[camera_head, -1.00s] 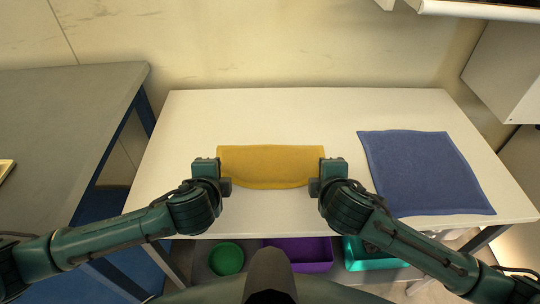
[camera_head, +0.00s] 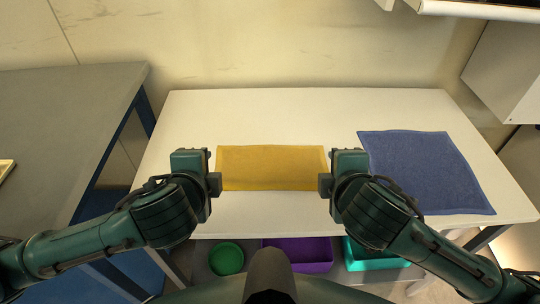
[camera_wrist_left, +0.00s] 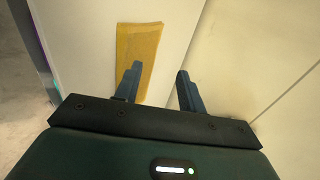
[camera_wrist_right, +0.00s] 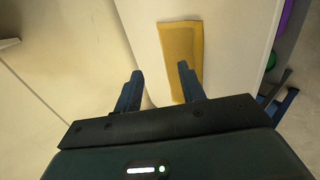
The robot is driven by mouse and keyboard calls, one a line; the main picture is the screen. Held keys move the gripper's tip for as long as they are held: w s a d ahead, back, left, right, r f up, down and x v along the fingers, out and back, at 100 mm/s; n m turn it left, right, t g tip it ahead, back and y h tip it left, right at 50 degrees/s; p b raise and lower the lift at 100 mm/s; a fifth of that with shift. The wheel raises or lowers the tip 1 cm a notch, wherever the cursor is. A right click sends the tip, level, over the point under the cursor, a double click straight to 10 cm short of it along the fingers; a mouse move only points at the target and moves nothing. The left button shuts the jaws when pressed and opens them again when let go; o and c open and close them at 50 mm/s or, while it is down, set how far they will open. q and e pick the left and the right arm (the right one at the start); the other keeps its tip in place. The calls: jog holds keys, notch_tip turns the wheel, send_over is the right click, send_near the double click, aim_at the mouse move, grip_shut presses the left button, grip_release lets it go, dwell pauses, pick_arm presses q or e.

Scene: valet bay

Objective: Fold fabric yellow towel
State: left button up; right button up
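The yellow towel (camera_head: 271,168) lies flat on the white table as a wide, short rectangle, with what looks like a fold along its length. It also shows in the left wrist view (camera_wrist_left: 138,50) and the right wrist view (camera_wrist_right: 181,48). My left gripper (camera_head: 214,184) is just off the towel's left end; its fingers (camera_wrist_left: 156,82) are apart with nothing between them. My right gripper (camera_head: 325,184) is just off the right end; its fingers (camera_wrist_right: 160,84) are also apart and empty. Both seem raised above the table.
A blue cloth (camera_head: 425,172) lies flat on the right of the white table (camera_head: 270,112). Below the front edge are a green round container (camera_head: 226,258), a purple bin (camera_head: 303,254) and a teal bin (camera_head: 370,256). A grey table (camera_head: 60,130) stands left. The table behind the towel is clear.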

dwell(0.4)
pick_arm(q)
jog(key=s+d+f+n+g+h+p, duration=0.1)
jog(key=s+d+f+n+h+p, duration=0.2)
jog(key=d+f+n+h+p, duration=0.3)
pick_arm(e)
jog(key=s+a+f+m+y, duration=0.1)
jog(key=f+m, duration=0.1)
jog(key=s+a+f+m+y, duration=0.1)
jog(key=f+m, duration=0.1)
jog(key=m, duration=0.1)
jog(key=s+a+f+m+g+y, duration=0.1)
jog(key=f+m+y, duration=0.1)
jog(key=shift+s+a, duration=0.15)
jog(key=shift+a, duration=0.1)
pick_arm(q)
jog(key=s+a+f+n+y+p, duration=0.2)
jog(key=s+a+f+n, duration=0.3)
jog(key=s+a+n, duration=0.3)
jog(key=shift+s+f+n+t+y+p, duration=0.15)
jog(key=shift+f+n+t+y+p, duration=0.2)
jog(key=shift+p, duration=0.45)
pick_arm(e)
jog(key=s+d+f+m+t, duration=0.1)
jog(key=s+d+f+m, duration=0.4)
jog(key=s+m, duration=0.3)
jog(key=shift+d+f+h, duration=0.35)
jog(key=shift+d+h, duration=0.05)
